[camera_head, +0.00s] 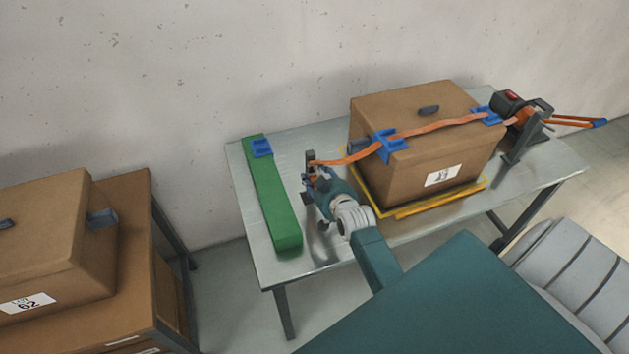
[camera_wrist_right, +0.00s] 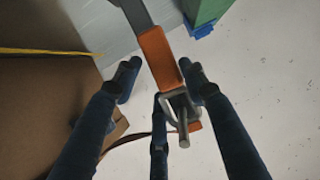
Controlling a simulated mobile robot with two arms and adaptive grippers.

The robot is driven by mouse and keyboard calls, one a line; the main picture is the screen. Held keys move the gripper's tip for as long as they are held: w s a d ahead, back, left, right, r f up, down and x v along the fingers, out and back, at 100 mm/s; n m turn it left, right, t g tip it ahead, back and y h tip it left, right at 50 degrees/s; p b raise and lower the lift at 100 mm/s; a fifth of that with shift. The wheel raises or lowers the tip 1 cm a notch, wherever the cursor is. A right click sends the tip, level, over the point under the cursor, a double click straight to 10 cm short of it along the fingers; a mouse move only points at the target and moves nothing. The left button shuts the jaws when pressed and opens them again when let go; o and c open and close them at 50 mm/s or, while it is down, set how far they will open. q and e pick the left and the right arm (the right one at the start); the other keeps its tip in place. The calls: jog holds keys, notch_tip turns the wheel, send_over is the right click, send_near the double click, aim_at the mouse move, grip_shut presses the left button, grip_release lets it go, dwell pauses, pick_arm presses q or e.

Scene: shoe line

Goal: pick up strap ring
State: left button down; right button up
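The strap ring (camera_wrist_right: 180,112) is a grey metal ring at the end of the orange strap (camera_wrist_right: 161,62), beside a grey bar (camera_wrist_right: 135,12) in the right wrist view. My right gripper (camera_wrist_right: 159,80) has its dark fingers spread on either side of the strap end, with the ring close to the right-hand finger. I see no finger closed on it. In the head view my right gripper (camera_head: 318,182) is at the strap's left end, left of the cardboard box (camera_head: 430,170); the ring is too small to tell there. My left gripper is not in view.
The strap runs through blue corner guards (camera_head: 391,146) over the box to a ratchet stand (camera_head: 520,125) at the right. A green block (camera_head: 271,200) with a blue guard (camera_head: 261,148) lies left of my gripper. Another box (camera_head: 45,245) stands at far left.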

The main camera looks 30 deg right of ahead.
jog(key=shift+f, duration=0.1)
jog(key=c, duration=0.6)
